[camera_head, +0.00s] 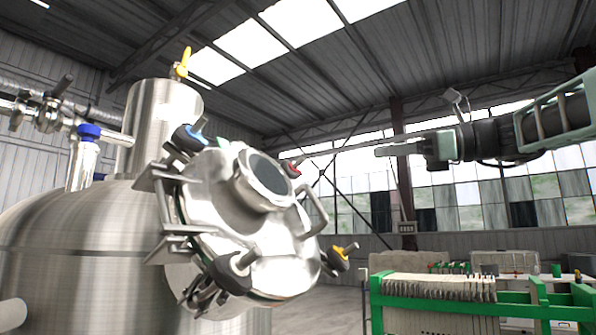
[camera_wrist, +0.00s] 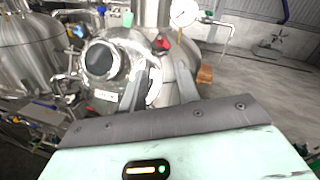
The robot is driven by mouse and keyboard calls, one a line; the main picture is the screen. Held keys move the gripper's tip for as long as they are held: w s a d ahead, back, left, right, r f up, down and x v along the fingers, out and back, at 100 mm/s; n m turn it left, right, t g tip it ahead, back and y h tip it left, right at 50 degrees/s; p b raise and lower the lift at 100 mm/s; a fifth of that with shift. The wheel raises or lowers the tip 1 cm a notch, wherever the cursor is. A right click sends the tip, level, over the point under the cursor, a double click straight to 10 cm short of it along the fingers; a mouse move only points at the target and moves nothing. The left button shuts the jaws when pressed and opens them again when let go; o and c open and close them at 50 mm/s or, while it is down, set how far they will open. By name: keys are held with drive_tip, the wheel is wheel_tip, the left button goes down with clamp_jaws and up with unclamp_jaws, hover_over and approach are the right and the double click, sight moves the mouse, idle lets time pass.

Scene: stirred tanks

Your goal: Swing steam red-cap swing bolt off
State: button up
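The red-cap swing bolt (camera_head: 291,169) sits at the upper right rim of a round steel lid (camera_head: 215,205) with a sight glass, on the tank's side. In the wrist view the red cap (camera_wrist: 161,41) appears beyond and between my fingertips. My gripper (camera_head: 385,150) reaches in from the right in the head view, with a visible gap between its pale finger and the cap. In the wrist view my gripper (camera_wrist: 162,72) has its two fingers spread apart, with nothing between them. The bolt's shank is hard to make out.
Other swing bolts have a blue cap (camera_head: 188,138), a black cap (camera_head: 234,272) and a yellow cap (camera_head: 338,260). A curved handle (camera_head: 316,212) stands out from the lid near the red cap. A green-framed rack (camera_head: 440,283) stands lower right. A gauge (camera_wrist: 184,12) shows behind.

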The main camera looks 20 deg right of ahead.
drive_tip(key=p+x, duration=0.3)
drive_tip(key=x, duration=1.3)
drive_tip(key=shift+w+a, duration=0.15)
drive_tip(key=shift+a, duration=0.15)
clamp_jaws()
